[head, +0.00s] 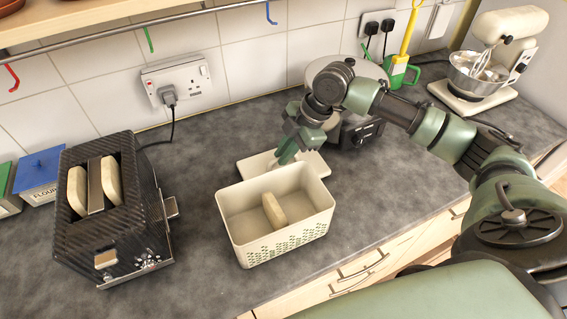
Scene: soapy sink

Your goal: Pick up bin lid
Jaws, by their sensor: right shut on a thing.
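The cream bin lid (256,166) is behind the cream bin, at or just above the grey counter; I cannot tell if it touches the counter. The bin (230,222) is open, with a green dotted pattern on its front and a slice of bread (274,211) inside. My right gripper (287,158) points down at the lid from above and is shut on it. Its fingertips are small and partly hidden in this view. My left gripper is not in view.
A black toaster (152,231) with bread in its slots stands left of the bin. A scale (361,131) stands behind my right gripper. A cream stand mixer (468,101) is at the back right. The counter (378,199) right of the bin is clear.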

